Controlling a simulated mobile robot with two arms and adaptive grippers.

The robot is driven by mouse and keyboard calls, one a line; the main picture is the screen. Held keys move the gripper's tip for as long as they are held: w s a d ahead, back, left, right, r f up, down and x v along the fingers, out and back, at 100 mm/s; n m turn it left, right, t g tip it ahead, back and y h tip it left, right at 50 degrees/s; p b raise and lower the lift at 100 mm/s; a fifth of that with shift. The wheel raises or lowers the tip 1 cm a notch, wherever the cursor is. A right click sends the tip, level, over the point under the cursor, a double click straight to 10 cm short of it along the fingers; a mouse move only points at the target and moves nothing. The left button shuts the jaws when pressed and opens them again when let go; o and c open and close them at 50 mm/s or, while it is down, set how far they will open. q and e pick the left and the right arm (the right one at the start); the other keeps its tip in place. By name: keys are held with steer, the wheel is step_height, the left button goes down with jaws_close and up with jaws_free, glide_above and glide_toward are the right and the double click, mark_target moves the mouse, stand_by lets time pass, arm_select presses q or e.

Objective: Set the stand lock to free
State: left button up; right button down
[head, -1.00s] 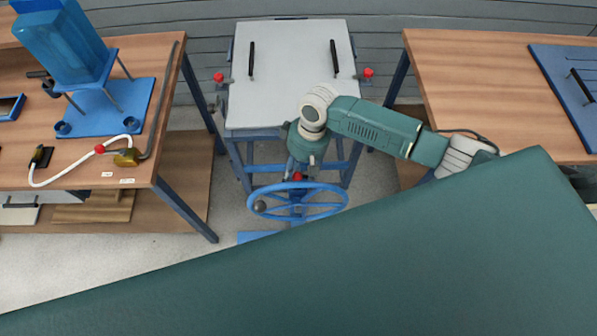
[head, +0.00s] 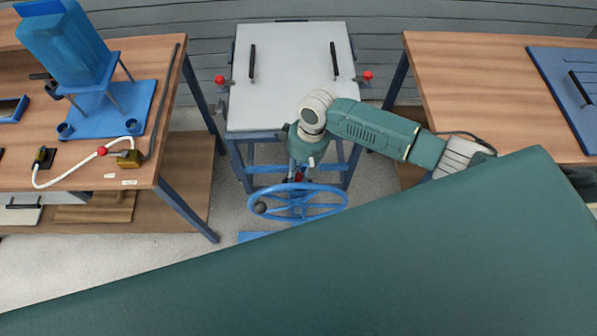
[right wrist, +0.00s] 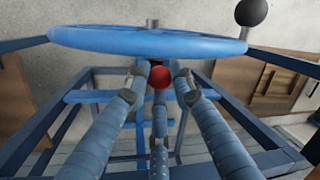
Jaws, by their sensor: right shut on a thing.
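The stand (head: 291,85) has a grey top and blue legs, in the middle of the head view. A blue handwheel (head: 335,207) with a dark ball handle is at its near side. A red ball knob (right wrist: 160,78), which I take to be the stand lock's, sits just below the wheel rim in the right wrist view. My right gripper (right wrist: 160,85) has its fingers around this knob and is shut on it. In the head view the gripper (head: 299,177) reaches down just behind the wheel and mostly hides the knob. My left gripper is not in view.
The handwheel rim (right wrist: 110,39) passes close above my fingers in the right wrist view. Wooden benches stand to the left (head: 95,178) and right (head: 470,95). The left one carries a blue hopper (head: 65,45) and a white hose. Two red knobs flank the stand's top.

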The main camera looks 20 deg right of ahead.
steer(key=shift+r+p, duration=0.65)
steer(key=shift+r, duration=0.15)
steer(key=shift+w+f, duration=0.15)
steer(key=c, duration=1.7)
jaws_free()
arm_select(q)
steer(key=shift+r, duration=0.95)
arm_select(e)
steer(key=shift+o, duration=1.2)
steer(key=shift+s, duration=0.2)
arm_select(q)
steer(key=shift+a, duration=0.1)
arm_select(e)
step_height(320, 180, up, 12)
steer(key=d, duration=0.2)
steer(key=shift+w+d, duration=0.15)
steer(key=shift+w, duration=0.2)
